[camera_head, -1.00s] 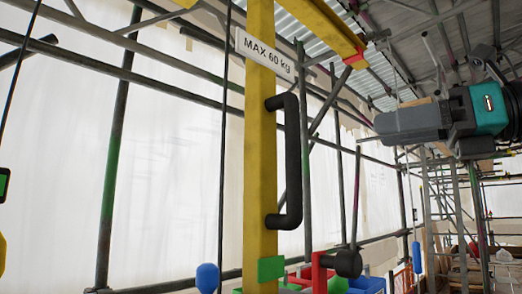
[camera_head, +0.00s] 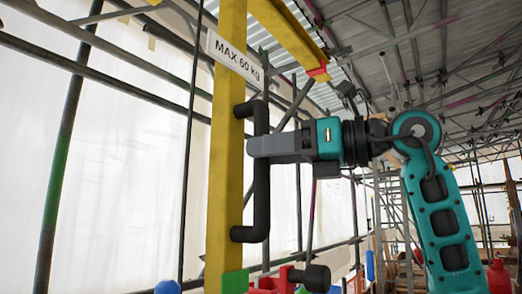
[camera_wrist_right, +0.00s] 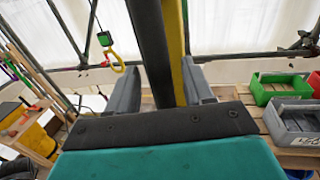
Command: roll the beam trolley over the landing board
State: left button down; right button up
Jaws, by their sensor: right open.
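A yellow post (camera_head: 226,150) stands upright in the head view, with a "MAX 60 kg" label and a black bar handle (camera_head: 262,205) on its side. A yellow beam (camera_head: 287,30) with a red end runs at the top. My right gripper (camera_head: 264,146) is at the handle's upper half. In the right wrist view its open fingers (camera_wrist_right: 160,88) lie either side of the handle (camera_wrist_right: 148,35), with gaps visible. A green block with a yellow hook (camera_wrist_right: 118,67) hangs at left. I cannot make out the trolley or landing board for certain. My left gripper is out of view.
A green bin (camera_wrist_right: 282,86) and a grey bin (camera_wrist_right: 293,122) stand on a wooden surface at right in the wrist view. A wooden shelf (camera_wrist_right: 38,120) stands at left. Scaffold tubes (camera_head: 66,150) and white sheeting fill the background.

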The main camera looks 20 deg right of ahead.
jog(key=shift+x, duration=1.05)
grip_shut()
